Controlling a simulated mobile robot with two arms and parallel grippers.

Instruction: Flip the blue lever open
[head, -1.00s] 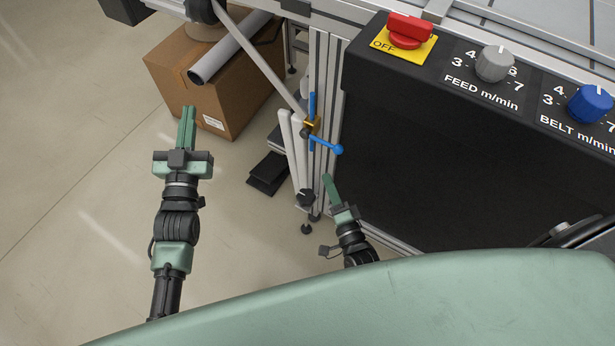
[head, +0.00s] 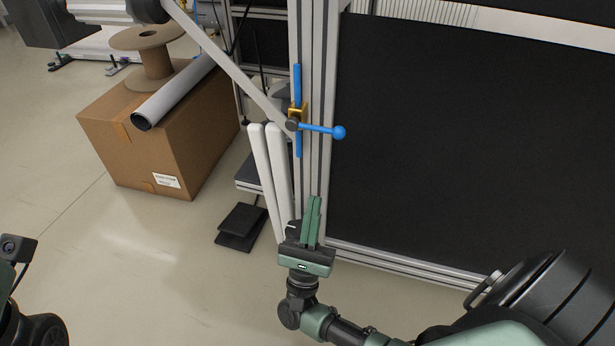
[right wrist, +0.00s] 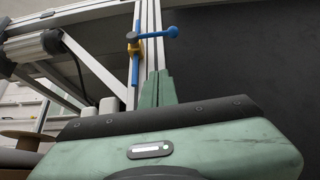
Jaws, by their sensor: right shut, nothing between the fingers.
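The blue lever (head: 322,130) ends in a ball and points right, roughly level, across a vertical blue pipe (head: 297,85) with a brass valve body (head: 297,113). The pipe is on an aluminium post. In the right wrist view the lever (right wrist: 155,34) also points right, above the fingertips. My right gripper (head: 315,200) is shut and empty, fingers pointing up, below the lever and apart from it. It also shows in the right wrist view (right wrist: 157,76). Only part of my left arm shows at the lower left; its fingers are out of view.
A grey slanted bar (head: 225,65) meets the post near the valve. Two white upright bars (head: 270,175) stand left of the post. A black panel (head: 460,140) fills the right. A cardboard box (head: 165,145) with a spool (head: 147,50) and a roll (head: 172,93) stands left.

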